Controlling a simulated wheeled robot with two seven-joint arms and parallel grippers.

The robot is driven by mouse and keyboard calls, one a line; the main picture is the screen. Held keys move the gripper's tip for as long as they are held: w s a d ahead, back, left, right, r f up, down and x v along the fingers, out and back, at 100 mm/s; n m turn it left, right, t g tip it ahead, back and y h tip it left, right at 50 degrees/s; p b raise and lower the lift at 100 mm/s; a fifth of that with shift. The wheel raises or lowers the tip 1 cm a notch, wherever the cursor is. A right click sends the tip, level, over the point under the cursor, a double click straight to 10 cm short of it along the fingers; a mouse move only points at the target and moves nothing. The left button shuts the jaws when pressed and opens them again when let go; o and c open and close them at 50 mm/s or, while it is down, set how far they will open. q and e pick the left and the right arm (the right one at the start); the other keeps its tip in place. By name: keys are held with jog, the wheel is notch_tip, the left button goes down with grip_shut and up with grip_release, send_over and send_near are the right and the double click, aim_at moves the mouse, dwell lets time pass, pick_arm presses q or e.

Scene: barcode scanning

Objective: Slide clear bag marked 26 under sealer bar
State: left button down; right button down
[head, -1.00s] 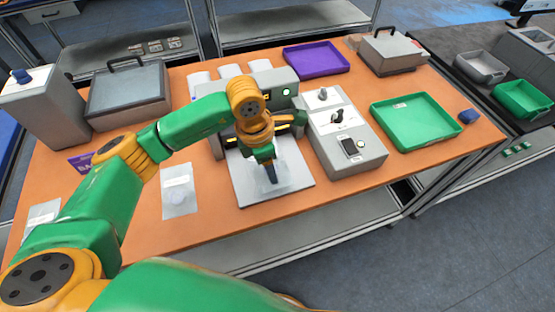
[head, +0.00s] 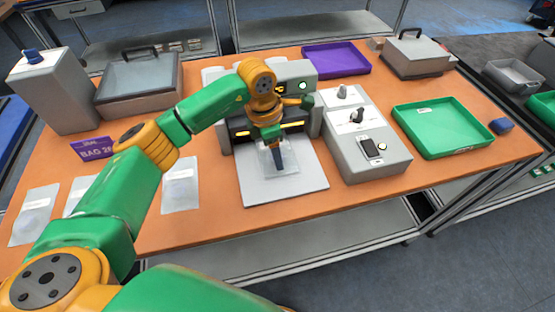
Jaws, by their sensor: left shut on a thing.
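My left gripper (head: 281,166) points down over the light plate (head: 300,187) in front of the sealer. It is shut on a clear bag (head: 292,160), which lies low over the plate, close to the sealer's dark slot. The gripper partly hides the bag, and I cannot read a number on it. The sealer (head: 313,93) is a grey housing with yellow lights along its dark front opening. My left forearm covers part of it, and I cannot tell whether the bag's far edge is under the bar. A purple card reading BAG 26 (head: 93,149) stands at the left. My right gripper is not in view.
Clear bags lie at the left, one (head: 181,186) nearest the plate. A grey control box (head: 390,160) stands close right of the plate. A green tray (head: 445,151) and purple tray (head: 337,45) lie beyond. Lidded grey boxes (head: 138,103) (head: 419,69) stand at the back.

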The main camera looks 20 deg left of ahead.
pick_arm(q)
jog(key=shift+c, duration=0.6)
grip_release()
